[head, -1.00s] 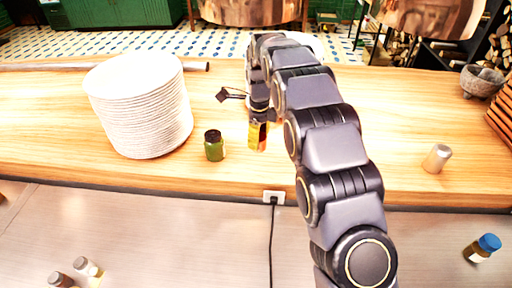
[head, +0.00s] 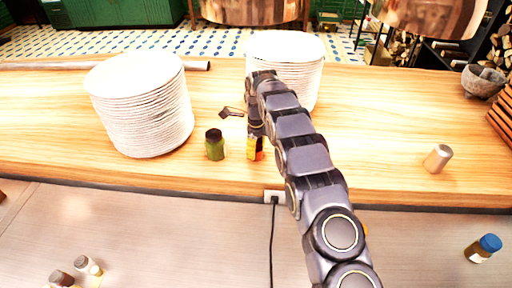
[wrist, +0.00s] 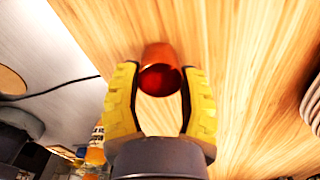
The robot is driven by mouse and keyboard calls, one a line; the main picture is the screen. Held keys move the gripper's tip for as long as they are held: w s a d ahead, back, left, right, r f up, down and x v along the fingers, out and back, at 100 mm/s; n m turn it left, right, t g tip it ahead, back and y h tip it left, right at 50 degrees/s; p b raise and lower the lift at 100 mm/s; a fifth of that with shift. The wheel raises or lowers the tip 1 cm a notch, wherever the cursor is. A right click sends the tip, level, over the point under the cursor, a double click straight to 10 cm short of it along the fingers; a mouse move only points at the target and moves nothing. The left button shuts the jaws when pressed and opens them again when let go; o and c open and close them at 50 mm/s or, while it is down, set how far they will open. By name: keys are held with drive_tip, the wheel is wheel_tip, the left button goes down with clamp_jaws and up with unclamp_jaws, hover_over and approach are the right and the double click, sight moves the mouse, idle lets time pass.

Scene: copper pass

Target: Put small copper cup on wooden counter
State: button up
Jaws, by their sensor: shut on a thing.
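The small copper cup (wrist: 161,58) shows in the wrist view as a shiny orange-red cylinder between the yellow fingers of my gripper (wrist: 160,76). My gripper is shut on it. In the head view my gripper (head: 255,149) is at the front part of the wooden counter (head: 350,160), right of a green jar. There the cup is hidden or too small to make out. The counter's wood grain fills the wrist view behind the cup. I cannot tell whether the cup touches the counter.
A green jar (head: 215,145) stands close left of my gripper. Plate stacks stand at left (head: 150,110) and behind my arm (head: 300,55). A metal cup (head: 437,158) and a stone mortar (head: 482,80) are at right. Counter between arm and metal cup is clear.

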drive_tip(key=o, duration=1)
